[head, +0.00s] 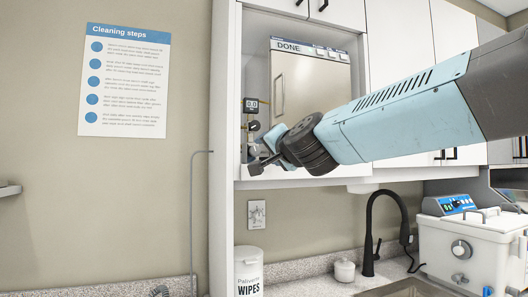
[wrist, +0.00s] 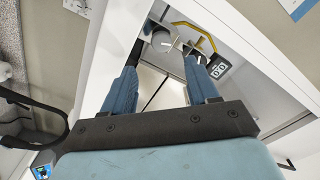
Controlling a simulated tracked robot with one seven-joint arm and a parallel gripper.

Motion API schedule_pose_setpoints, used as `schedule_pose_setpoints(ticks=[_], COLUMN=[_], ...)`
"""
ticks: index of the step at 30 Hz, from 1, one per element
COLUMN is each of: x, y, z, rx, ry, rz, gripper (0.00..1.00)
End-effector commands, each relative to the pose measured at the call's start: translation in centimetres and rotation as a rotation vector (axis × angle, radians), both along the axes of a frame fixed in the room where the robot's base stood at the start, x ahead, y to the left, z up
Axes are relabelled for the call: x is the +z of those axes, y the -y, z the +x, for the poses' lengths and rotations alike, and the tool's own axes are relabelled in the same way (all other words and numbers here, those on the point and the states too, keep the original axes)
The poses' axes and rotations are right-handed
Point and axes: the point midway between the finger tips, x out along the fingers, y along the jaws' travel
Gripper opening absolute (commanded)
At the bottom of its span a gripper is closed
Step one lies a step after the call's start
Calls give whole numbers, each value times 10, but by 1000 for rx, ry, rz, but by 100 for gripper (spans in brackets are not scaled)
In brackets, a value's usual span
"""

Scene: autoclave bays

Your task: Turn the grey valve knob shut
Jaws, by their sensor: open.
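The grey valve knob (wrist: 162,41) is a small round disc in the wrist view, at the top, beyond the gap between my fingertips. In the head view I cannot make it out for sure behind my wrist. My gripper (wrist: 163,60) has its two blue fingers spread apart with nothing between them. In the head view my gripper (head: 262,155) is at the lower left of the open bay, just below a small dark round fitting (head: 253,126). I cannot tell whether a fingertip touches the knob.
A yellow pipe (wrist: 205,30) and a digital gauge (wrist: 220,69) are close to the right finger. The autoclave door (head: 310,85) stands behind, under a "DONE" panel. The white cabinet side (head: 223,150) borders the bay on the left. Below are a black faucet (head: 371,230) and wipes tub (head: 248,272).

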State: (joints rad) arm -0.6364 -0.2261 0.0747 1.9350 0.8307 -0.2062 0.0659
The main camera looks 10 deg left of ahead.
Motion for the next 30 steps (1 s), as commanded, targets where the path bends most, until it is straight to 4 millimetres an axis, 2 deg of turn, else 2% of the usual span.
schedule_pose_setpoints(ticks=[12, 18, 23, 30], x=[2, 1, 0, -1], y=[22, 25, 22, 7], z=[-40, -50, -47, -23], rx=[-1, 2, 4, 4], ry=[354, 447, 460, 457], rz=[-568, -722, -743, -741], gripper=[59, 59, 59, 59])
